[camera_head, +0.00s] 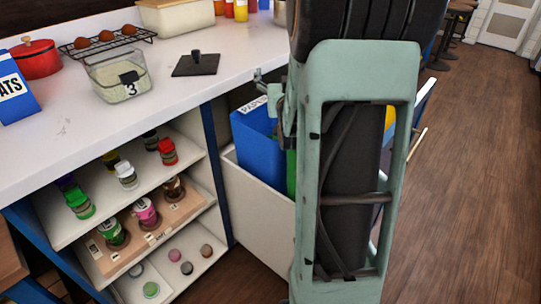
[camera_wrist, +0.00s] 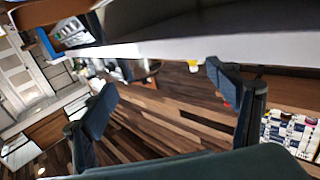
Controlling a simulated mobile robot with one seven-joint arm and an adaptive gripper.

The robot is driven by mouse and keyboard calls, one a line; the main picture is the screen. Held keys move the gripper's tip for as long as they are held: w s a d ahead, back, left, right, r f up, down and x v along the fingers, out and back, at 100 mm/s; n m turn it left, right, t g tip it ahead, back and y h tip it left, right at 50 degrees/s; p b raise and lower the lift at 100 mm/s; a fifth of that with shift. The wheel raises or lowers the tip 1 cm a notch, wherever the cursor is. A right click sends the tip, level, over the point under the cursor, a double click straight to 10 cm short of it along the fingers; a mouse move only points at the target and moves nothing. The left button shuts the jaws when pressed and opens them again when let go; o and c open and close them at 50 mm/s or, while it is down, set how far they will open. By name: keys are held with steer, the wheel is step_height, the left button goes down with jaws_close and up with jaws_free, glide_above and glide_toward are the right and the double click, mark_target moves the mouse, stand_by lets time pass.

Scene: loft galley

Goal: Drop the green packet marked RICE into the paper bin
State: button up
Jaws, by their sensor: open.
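The blue paper bin (camera_head: 255,133) stands in the pulled-out drawer in the head view. Its white label is partly readable as PAPER, and my arm covers its right side. A green strip (camera_head: 291,172) shows beside it, mostly hidden by my arm; I cannot tell whether it is another bin or the packet. No packet marked RICE can be made out in either view. My gripper (camera_wrist: 168,102) is open in the wrist view, its two dark fingers wide apart with nothing between them.
The white drawer (camera_head: 262,205) juts out below the counter (camera_head: 62,130). On the counter are a blue packet ending in ATS (camera_head: 14,88), a clear container marked 3 (camera_head: 118,78), a dark lid (camera_head: 196,64) and a red pot (camera_head: 36,60). Wooden floor (camera_head: 470,170) is clear at right.

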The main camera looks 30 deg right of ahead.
steer(key=shift+s+a, duration=0.1)
steer(key=v, duration=0.7)
steer(key=shift+s, duration=0.1)
